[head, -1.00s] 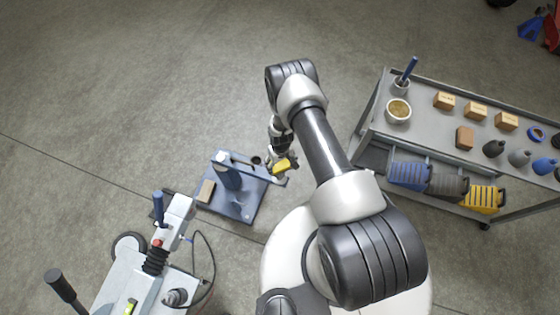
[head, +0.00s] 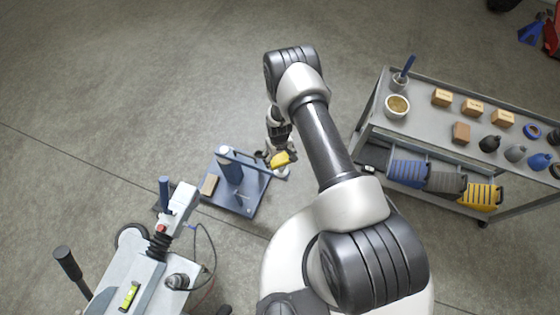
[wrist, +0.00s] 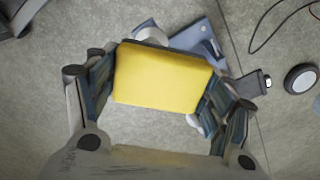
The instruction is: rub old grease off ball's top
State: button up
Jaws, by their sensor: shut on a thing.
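My gripper (head: 277,150) is shut on a yellow sponge-like block (head: 280,160), held above the right side of a blue stand. In the wrist view the yellow block (wrist: 162,78) sits between both fingers (wrist: 158,92) and fills the middle of the picture. The blue stand (head: 253,200) has a flat base plate, an upright post and an arm reaching right under my gripper. Whether the block touches anything below cannot be told.
A tan block (head: 209,185) lies on the stand's plate. The white trailer tongue (head: 180,205), with handles and a cable, is at lower left. A grey cart (head: 420,95) on the right carries a cup, boxes, bottles and bins. Floor beyond the stand is clear.

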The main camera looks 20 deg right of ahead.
jog(key=shift+r+p, duration=0.35)
jog(key=shift+r, duration=0.7)
